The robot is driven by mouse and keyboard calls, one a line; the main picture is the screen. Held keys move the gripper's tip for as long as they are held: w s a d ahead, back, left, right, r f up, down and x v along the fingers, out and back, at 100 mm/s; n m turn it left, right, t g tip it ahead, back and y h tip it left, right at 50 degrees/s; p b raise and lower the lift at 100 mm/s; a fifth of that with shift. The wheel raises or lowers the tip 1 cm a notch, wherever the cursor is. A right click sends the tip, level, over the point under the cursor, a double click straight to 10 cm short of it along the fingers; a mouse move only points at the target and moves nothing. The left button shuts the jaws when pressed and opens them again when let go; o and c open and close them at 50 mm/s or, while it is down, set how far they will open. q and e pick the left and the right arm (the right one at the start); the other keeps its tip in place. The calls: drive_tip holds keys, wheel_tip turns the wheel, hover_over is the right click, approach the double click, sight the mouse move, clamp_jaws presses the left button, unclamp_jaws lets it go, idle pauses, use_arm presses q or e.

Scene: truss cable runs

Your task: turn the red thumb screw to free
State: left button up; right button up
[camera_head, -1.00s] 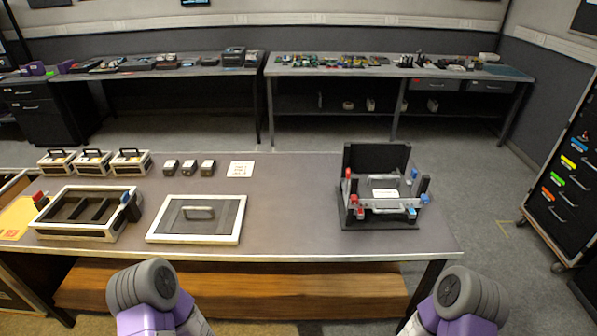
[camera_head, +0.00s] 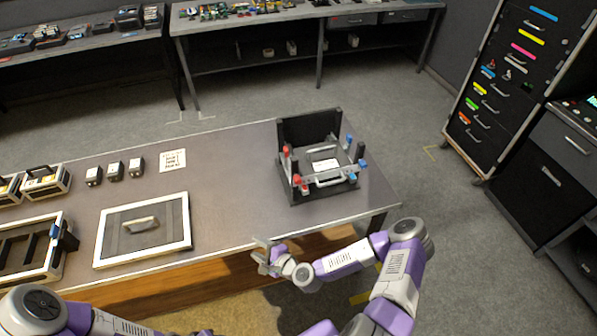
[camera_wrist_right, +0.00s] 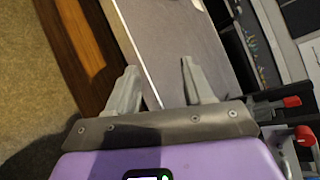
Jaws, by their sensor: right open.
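A dark fixture (camera_head: 306,130) with an upright back plate stands near the right end of the table. Red knobs show on its left side, an upper one (camera_head: 287,150) and a lower one (camera_head: 297,180). I cannot tell which is the thumb screw or how it is turned. Two red knobs also show at the right of the wrist view, one (camera_wrist_right: 291,101) above the other (camera_wrist_right: 304,135). My right gripper (camera_head: 263,257) is open and empty at the table's front edge, left of and nearer than the fixture. My left arm shows at bottom left; its gripper is out of view.
Blue knobs (camera_head: 351,174) sit on the fixture's right side. A flat white-framed panel with a handle (camera_head: 143,226) lies to the left, beside an open tray (camera_head: 62,268). The table (camera_head: 225,190) is clear between panel and fixture. A drawer cabinet (camera_head: 500,80) stands at right.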

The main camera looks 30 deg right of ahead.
drive_tip(key=w+d+r+m+t+h+p, duration=0.25)
drive_tip(key=d+r+m+h, duration=0.35)
drive_tip(key=d, duration=0.5)
drive_tip(key=m+t+h+p, duration=0.1)
drive_tip(key=m+t+h, duration=0.15)
drive_tip(key=m, duration=0.25)
approach(299, 183)
drive_tip(key=w, duration=0.2)
drive_tip(key=shift+g+h, duration=0.4)
drive_tip(key=shift+h, duration=0.05)
drive_tip(key=x, duration=0.5)
drive_tip(key=shift+w+r+p, duration=0.4)
drive_tip(key=shift+w, duration=0.05)
drive_tip(key=shift+x, duration=0.85)
use_arm(q)
wheel_tip(299, 183, up, 6)
drive_tip(key=shift+f, duration=0.15)
use_arm(e)
clamp_jaws()
